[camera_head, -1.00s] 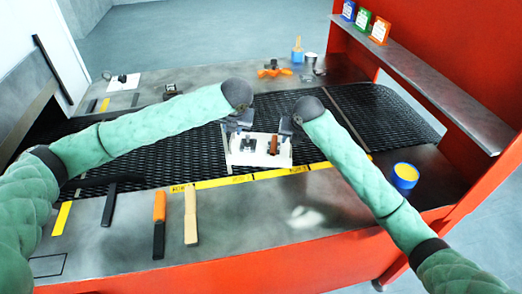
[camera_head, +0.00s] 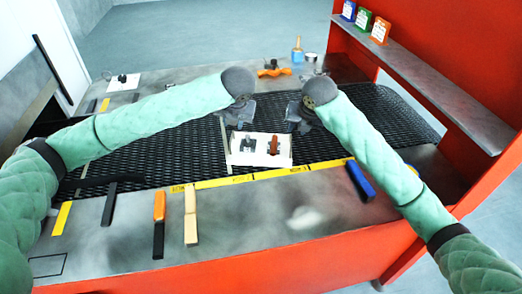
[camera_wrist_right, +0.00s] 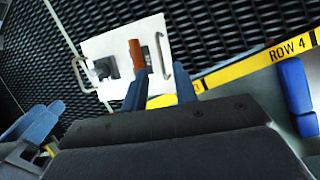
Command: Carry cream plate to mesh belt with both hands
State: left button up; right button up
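The cream plate (camera_head: 243,158) lies flat on the black mesh belt (camera_head: 180,140), near the yellow strip. It carries a small dark part and an orange-brown part. In the right wrist view the plate (camera_wrist_right: 110,45) shows a metal handle at each side. My right gripper (camera_head: 296,122) is above and behind the plate's right side, apart from it; its two blue fingers (camera_wrist_right: 161,90) are spread and empty. My left gripper (camera_head: 236,116) is above the plate's left side, apart from it. It also shows in the right wrist view (camera_wrist_right: 35,125), but its opening is unclear.
A blue object (camera_head: 360,180) lies on the front ledge beside my right arm. Orange-and-black (camera_head: 159,222) and beige (camera_head: 191,217) handled tools lie front left. A black tool (camera_head: 111,200) is further left. An orange part (camera_head: 274,72) sits on the rear ledge. A red-sided shelf (camera_head: 430,85) bounds the right.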

jog(key=shift+v, duration=1.45)
